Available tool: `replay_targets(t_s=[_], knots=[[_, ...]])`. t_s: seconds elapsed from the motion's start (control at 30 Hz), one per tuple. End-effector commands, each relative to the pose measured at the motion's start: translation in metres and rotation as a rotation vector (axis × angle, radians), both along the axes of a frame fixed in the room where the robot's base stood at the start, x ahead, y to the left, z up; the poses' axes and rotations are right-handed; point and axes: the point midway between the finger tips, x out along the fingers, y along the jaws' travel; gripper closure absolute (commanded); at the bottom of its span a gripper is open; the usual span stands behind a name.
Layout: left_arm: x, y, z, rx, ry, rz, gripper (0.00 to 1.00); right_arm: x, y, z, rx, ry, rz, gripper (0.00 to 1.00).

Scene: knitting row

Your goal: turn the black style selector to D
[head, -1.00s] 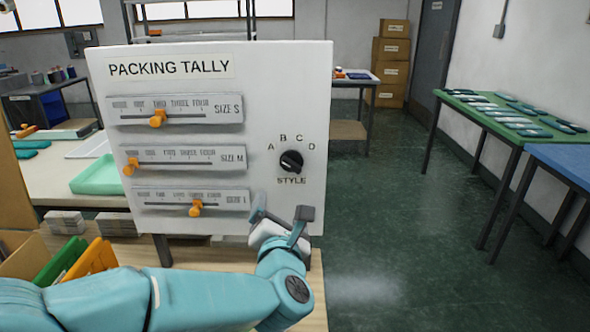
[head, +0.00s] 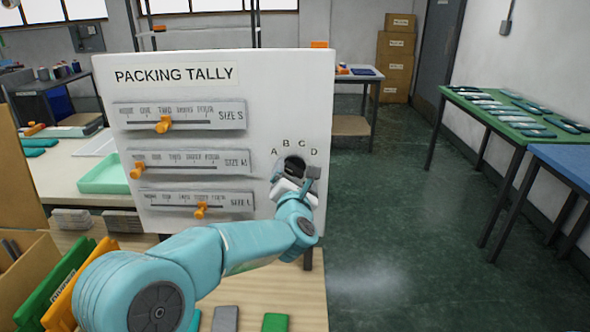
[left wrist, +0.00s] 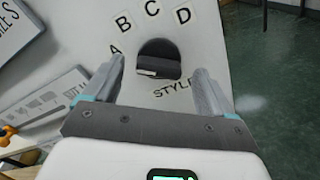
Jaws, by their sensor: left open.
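The black style selector (head: 295,161) is a round knob low on the right of the white PACKING TALLY board (head: 285,100), with letters A, B, C and D around its top. My left gripper (head: 297,178) is just in front of it and hides its lower part. In the left wrist view the selector (left wrist: 158,55) lies between the two spread fingers of my left gripper (left wrist: 157,68), with gaps on both sides. A pale bar shows on the knob's lower left; I cannot tell which letter it points to. My right gripper is not in view.
Three sliders with orange knobs (head: 163,125) are left of the selector.

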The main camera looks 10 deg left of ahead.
Motion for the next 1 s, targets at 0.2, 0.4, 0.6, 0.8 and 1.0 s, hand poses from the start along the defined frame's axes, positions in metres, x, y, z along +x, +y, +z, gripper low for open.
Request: replay_targets(t_s=[0.2, 0.4, 0.6, 0.8, 1.0], knots=[[0.0098, 0.0017, -0.0005, 0.001, 0.001, -0.001, 0.15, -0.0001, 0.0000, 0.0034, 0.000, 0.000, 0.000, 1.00], [0.0096, 0.0017, -0.0005, 0.001, 0.000, -0.001, 0.15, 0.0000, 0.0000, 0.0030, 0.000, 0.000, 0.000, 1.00], [0.0094, 0.0016, -0.0005, 0.000, 0.001, -0.001, 0.71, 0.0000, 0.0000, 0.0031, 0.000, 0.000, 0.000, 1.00], [0.0093, 0.0015, -0.0008, 0.009, 0.002, -0.001, 0.71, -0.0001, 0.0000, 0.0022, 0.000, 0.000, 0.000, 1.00], [0.0092, 0.0014, -0.0016, 0.070, 0.014, -0.001, 0.71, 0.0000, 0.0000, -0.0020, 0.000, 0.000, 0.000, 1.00]])
